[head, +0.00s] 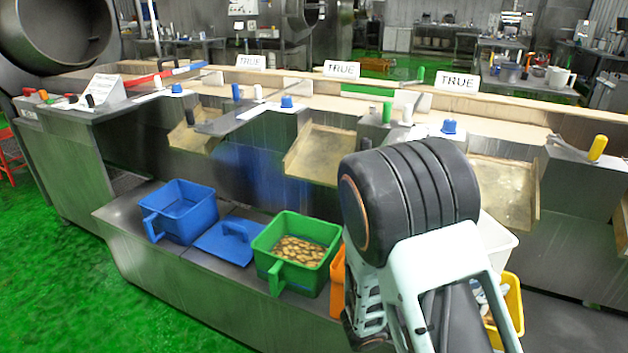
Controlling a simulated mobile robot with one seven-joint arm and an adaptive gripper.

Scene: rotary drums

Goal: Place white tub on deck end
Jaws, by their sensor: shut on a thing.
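The white tub (497,240) shows only in part, just right of my arm, above and behind a yellow tub. My arm hides its left side, and I cannot tell whether it rests on something or is held up. My gripper is hidden behind my own arm, which fills the lower right middle. The low steel deck (130,222) runs along the front of the machine. Its left end is bare beside the blue tub, and its right part is also clear.
On the deck stand a blue tub (182,212), a blue lid or tray (228,243), a green tub (275,240) with brownish pieces, an orange tub (337,285) mostly hidden, and a yellow tub (513,305). Metal chutes (318,152) overhang behind. Green floor lies in front.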

